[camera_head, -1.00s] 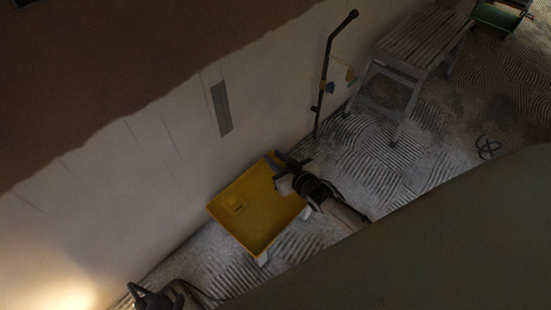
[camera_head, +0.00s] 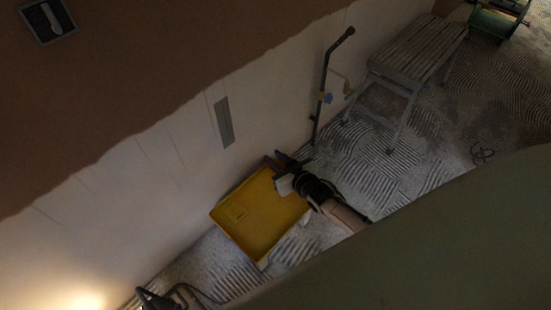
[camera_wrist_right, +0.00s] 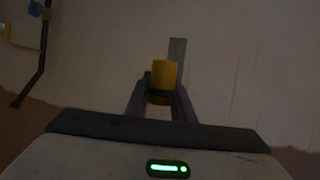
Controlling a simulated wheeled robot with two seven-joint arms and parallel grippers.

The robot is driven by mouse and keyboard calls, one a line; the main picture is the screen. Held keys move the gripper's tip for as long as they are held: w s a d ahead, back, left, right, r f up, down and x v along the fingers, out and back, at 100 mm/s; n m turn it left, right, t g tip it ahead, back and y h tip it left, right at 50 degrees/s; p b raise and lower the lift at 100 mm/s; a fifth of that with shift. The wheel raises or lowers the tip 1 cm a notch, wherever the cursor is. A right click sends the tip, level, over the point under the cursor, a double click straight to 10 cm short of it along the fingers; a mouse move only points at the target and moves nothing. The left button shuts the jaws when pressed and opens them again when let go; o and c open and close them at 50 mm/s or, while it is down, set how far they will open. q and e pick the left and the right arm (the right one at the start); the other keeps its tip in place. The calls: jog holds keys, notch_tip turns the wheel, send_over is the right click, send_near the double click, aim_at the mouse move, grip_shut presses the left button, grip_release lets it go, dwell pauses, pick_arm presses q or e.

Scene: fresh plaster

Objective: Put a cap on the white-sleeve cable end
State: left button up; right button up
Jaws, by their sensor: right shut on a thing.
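My right gripper (camera_head: 280,164) is over the upper corner of a yellow tray (camera_head: 258,246) beside the wall. In the right wrist view, the right gripper (camera_wrist_right: 162,104) is shut on a yellow cap (camera_wrist_right: 164,76), which stands up between the dark fingers. The cap cannot be made out in the head view. No white-sleeve cable end can be told for certain. Small blue and pale bits show beside a black pipe (camera_head: 322,78) at the wall, right of the gripper. The pipe also shows at the upper left of the wrist view (camera_wrist_right: 43,60). My left gripper is not in view.
A wooden-topped step bench (camera_head: 418,48) stands right of the pipe. A grey strip (camera_head: 224,121) is on the wall. A dark square fitting (camera_head: 48,20) is at upper left. A black object (camera_head: 158,299) lies at lower left. Ridged floor between tray and bench is mostly clear.

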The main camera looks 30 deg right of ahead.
notch_tip(320, 180, up, 62)
jog(key=p, duration=0.3)
jog(key=shift+r, duration=0.2)
dwell(6.1)
